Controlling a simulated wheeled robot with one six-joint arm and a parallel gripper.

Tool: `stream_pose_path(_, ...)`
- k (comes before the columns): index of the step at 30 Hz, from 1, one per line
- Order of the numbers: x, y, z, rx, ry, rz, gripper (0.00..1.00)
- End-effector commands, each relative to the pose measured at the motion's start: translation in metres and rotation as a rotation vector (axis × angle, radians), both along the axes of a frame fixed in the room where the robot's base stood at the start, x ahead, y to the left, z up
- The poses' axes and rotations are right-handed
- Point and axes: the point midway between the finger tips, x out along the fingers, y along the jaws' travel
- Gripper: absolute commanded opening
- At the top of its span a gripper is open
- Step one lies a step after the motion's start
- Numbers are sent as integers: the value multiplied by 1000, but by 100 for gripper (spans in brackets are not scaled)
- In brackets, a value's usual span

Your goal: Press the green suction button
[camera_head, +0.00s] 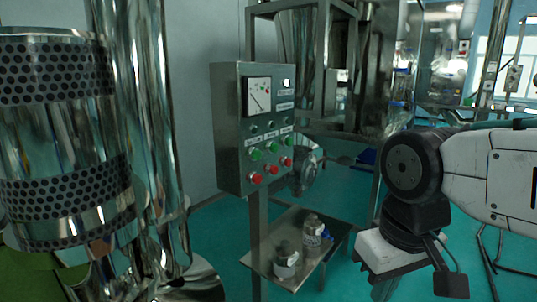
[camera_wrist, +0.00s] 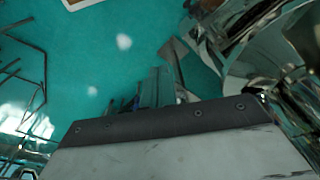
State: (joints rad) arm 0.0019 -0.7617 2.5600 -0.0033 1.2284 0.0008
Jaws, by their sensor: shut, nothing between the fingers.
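A grey control box (camera_head: 230,120) stands upright on a post in the middle of the head view. Its front has a row of three green buttons, the left one (camera_head: 256,154), the middle one (camera_head: 272,147) and the right one (camera_head: 287,141). Small labels sit above them, too small to read, so I cannot tell which is suction. My gripper (camera_head: 380,288) hangs downward to the right of the box, shut and clear of the buttons. Its fingertips are hard to make out. In the wrist view the white and dark housing fills the bottom; no buttons are seen there.
Three red buttons, one here (camera_head: 272,169), sit below the green row. A dial meter (camera_head: 258,96) is above. A metal shelf (camera_head: 262,262) with two bottles (camera_head: 286,260) lies below the box. Shiny perforated cylinders (camera_head: 60,130) stand left; a metal frame (camera_head: 322,60) stands behind.

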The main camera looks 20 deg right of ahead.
Motion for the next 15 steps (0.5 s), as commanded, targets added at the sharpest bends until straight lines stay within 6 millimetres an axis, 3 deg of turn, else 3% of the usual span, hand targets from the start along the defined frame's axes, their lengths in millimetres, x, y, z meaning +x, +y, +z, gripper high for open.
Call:
stream_pose_path(5, 4, 1, 1, 10, -5, -14, 0)
stream_pose_path(8, 23, 7, 7, 65, -29, -97, 0)
stream_pose_path(11, 65, 18, 20, 180, -76, -280, 0)
stream_pose_path(15, 150, 30, 43, 409, -145, -648, 0)
